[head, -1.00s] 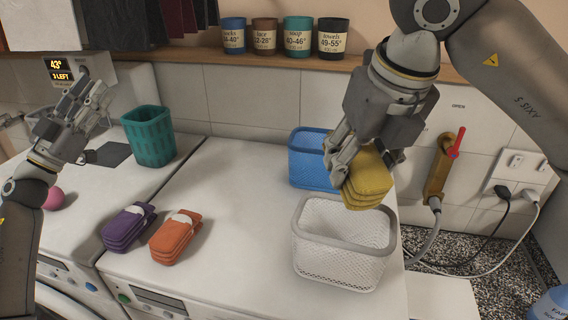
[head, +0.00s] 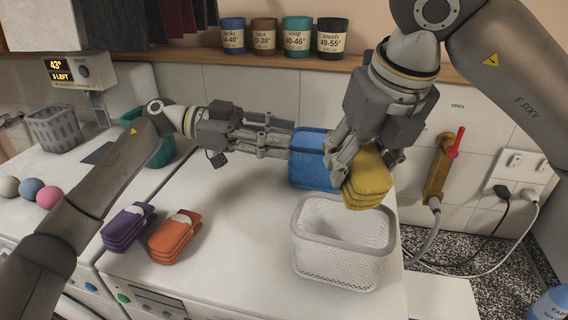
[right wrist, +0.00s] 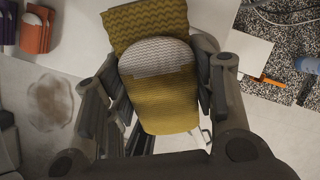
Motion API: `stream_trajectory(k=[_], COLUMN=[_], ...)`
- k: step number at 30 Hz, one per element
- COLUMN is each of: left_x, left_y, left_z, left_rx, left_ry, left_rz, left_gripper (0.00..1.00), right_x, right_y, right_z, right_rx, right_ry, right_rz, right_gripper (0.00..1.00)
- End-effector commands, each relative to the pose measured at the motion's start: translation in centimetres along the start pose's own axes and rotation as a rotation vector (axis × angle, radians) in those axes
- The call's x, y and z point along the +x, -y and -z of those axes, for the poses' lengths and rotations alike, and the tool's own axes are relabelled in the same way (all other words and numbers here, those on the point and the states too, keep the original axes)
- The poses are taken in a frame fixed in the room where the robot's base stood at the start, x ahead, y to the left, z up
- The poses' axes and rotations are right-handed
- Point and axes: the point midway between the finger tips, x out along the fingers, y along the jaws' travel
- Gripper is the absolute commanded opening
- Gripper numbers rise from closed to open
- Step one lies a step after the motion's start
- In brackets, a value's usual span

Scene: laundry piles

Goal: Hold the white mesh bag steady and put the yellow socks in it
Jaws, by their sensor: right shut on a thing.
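The yellow socks (head: 367,180) are a folded, stacked bundle held in my right gripper (head: 350,165), above the back right of the white mesh bag. In the right wrist view the yellow socks (right wrist: 165,95) show a pale band, with my right gripper's fingers (right wrist: 158,92) on both sides. The white mesh bag (head: 340,265) stands upright like an open basket near the counter's right front edge; its visible interior looks empty.
A blue mesh basket (head: 312,176) stands behind the white one. Purple socks (head: 127,228) and orange socks (head: 174,237) lie on the counter at left. A teal basket (head: 160,150), a grey basket (head: 55,130) and several balls are further left. The counter between is clear.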

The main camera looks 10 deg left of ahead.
Motion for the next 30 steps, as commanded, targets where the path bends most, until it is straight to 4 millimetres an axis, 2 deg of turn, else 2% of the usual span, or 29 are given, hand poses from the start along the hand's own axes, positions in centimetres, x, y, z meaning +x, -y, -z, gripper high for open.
stream_trajectory(k=[3, 9, 17, 30], left_x=[1.3, 2.0, 3.2, 10.7], left_y=[-1.2, -2.7, -3.4, -5.1], left_z=[-1.3, -3.0, -3.9, -5.7], left_rx=[-0.043, -0.102, -0.121, -0.120], left_ry=[0.104, 0.222, 0.259, 0.256], left_rz=[-0.089, -0.175, -0.203, -0.203], left_gripper=[0.32, 0.32, 0.32, 0.32], right_x=[0.0, 0.0, 0.0, 0.0], right_y=[0.0, 0.0, 0.0, 0.0], right_z=[0.0, 0.0, 0.0, 0.0], right_rx=[0.000, 0.000, 0.000, 0.000], right_ry=[0.000, 0.000, 0.000, 0.000], right_rz=[0.000, 0.000, 0.000, 0.000], right_gripper=[0.28, 0.28, 0.28, 0.28])
